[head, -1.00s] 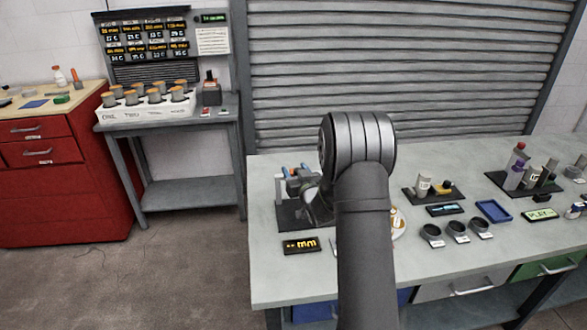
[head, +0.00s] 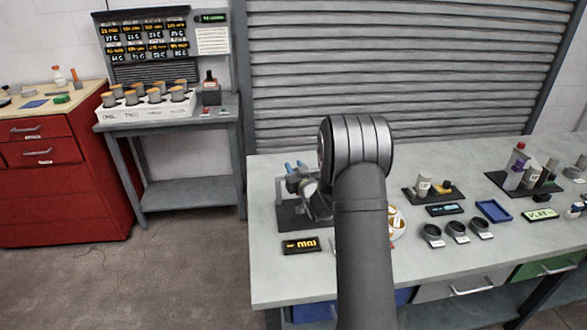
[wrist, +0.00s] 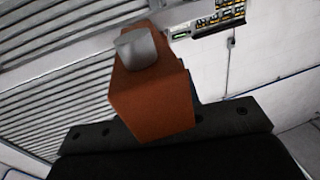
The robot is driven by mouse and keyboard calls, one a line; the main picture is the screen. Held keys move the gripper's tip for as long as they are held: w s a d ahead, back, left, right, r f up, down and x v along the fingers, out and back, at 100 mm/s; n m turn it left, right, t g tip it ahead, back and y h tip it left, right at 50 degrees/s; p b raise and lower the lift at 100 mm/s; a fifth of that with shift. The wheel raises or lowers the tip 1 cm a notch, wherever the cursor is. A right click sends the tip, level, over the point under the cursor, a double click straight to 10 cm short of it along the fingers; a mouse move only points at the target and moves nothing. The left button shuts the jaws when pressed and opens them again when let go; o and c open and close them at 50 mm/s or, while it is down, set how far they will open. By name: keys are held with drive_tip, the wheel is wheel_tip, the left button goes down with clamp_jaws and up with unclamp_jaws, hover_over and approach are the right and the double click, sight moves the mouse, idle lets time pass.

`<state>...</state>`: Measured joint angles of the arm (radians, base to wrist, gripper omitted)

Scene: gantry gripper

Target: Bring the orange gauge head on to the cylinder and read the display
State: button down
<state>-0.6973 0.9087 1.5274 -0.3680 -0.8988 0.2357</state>
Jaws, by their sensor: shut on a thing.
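The orange gauge head (wrist: 150,98) fills the middle of the wrist view as a tilted block with a grey round nub on its upper end. My gripper (wrist: 160,85) is shut on it; the dark gripper body spans the bottom of that view. In the head view my arm hides the gauge head and most of my gripper, which is over the dark stand (head: 290,215) on the left of the bench. I cannot make out the cylinder there. The black display (head: 301,246) in front of the stand shows orange characters, too blurred to read beyond what may be a unit.
A round white dish (head: 399,232) shows just right of my arm. Several dark ring holders (head: 432,236), a blue tray (head: 494,211) and a black tray with small parts (head: 413,197) stand farther right. The bench's front left corner (head: 275,285) is clear.

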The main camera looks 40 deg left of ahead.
drive_tip(key=w+d, duration=0.6)
drive_tip(key=shift+w+d, duration=0.4)
drive_tip(key=c, duration=1.1)
unclamp_jaws()
drive_tip(key=shift+s+d, duration=0.1)
drive_tip(key=v, duration=1.7)
